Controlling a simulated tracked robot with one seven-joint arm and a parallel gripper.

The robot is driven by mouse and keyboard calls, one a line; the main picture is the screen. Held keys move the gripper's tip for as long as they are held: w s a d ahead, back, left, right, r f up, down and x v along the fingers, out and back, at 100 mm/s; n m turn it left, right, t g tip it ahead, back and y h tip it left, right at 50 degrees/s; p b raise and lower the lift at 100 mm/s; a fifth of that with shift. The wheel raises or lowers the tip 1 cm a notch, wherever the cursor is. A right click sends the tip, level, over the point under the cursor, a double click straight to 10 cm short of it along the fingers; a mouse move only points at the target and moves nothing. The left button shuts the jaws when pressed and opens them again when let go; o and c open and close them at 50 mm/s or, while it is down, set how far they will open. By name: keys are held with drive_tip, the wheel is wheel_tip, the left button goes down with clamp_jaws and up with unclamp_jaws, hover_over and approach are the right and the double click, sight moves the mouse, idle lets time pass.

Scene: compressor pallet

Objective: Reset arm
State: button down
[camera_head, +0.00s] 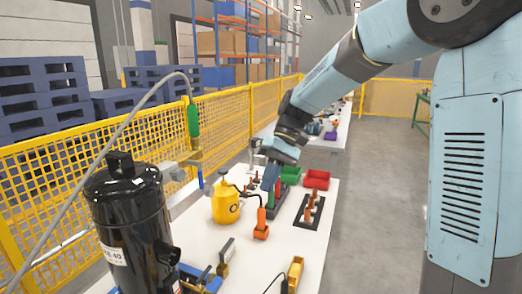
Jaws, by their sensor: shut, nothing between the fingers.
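My gripper (270,176) hangs at the end of my light blue arm, above the far part of the white table (305,248). It points down, with its fingers shut and nothing seen held in them. The fingertips are small in the picture and lie close to a dark holder with red and green items behind them. I cannot tell whether they touch anything. A black compressor (128,215) stands upright at the front left, apart from my gripper.
A yellow bottle (225,203), an orange tool stand (261,226), a dark rack (309,209), a green bin (290,174) and a red bin (317,180) stand on the table. A yellow fence (60,165) runs along the left. The floor at right is clear.

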drive_tip(key=s+d+r+m+t+h, duration=0.2)
drive_tip(key=s+d+t, duration=0.3)
drive_tip(key=s+d, duration=0.4)
drive_tip(key=s+d+r+m+t+h, duration=0.2)
drive_tip(key=s+d+t, duration=0.4)
drive_tip(key=s+d, duration=0.3)
drive_tip(key=d+r+m, duration=0.1)
drive_tip(key=d, duration=0.2)
drive_tip(key=shift+d+m, duration=0.2)
drive_tip(key=shift+m, duration=0.1)
